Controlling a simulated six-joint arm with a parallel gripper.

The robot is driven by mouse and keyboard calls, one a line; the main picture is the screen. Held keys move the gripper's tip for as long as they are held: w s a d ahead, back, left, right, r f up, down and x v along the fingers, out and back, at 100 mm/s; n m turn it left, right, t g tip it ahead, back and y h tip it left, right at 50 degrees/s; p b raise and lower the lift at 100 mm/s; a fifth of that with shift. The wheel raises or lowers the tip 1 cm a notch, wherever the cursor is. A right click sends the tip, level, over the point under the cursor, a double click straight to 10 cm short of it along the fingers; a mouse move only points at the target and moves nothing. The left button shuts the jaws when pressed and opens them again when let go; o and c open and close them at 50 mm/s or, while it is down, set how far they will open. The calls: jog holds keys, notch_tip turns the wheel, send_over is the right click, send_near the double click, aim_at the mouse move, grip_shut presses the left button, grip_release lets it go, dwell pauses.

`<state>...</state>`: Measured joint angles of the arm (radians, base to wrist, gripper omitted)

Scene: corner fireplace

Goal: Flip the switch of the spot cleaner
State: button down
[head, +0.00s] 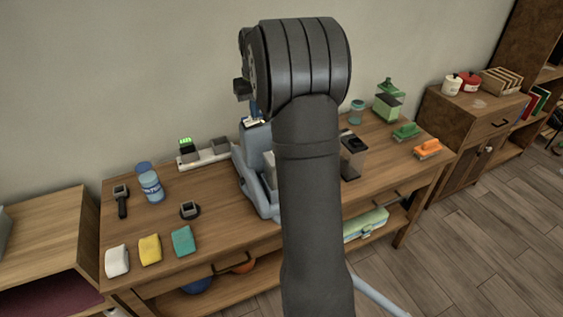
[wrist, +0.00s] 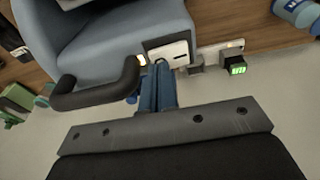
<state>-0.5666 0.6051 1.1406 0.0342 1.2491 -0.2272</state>
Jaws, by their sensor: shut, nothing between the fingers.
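The spot cleaner (head: 254,150) is a blue-grey machine standing on the wooden table, partly hidden behind my arm in the head view. In the wrist view its body (wrist: 120,38) fills the upper left, with a dark curved handle (wrist: 92,94). A white panel (wrist: 168,54) on it has a small dark mark; I cannot tell the switch's position. My gripper (wrist: 158,68) is shut and empty, its blue fingertips right at the panel's edge. I cannot tell whether they touch it.
A charger strip (head: 212,156) with a green-lit block stands behind, left of the cleaner. A blue bottle (head: 150,184), scrub brush (head: 121,200) and several sponges (head: 150,249) lie left. A dark-lidded container (head: 352,158), green brush (head: 406,132) and orange brush (head: 428,148) are right.

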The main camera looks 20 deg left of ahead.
jog(key=shift+f, duration=0.35)
jog(key=shift+r, duration=3.55)
notch_tip(320, 180, down, 7)
jog(key=shift+r, duration=0.15)
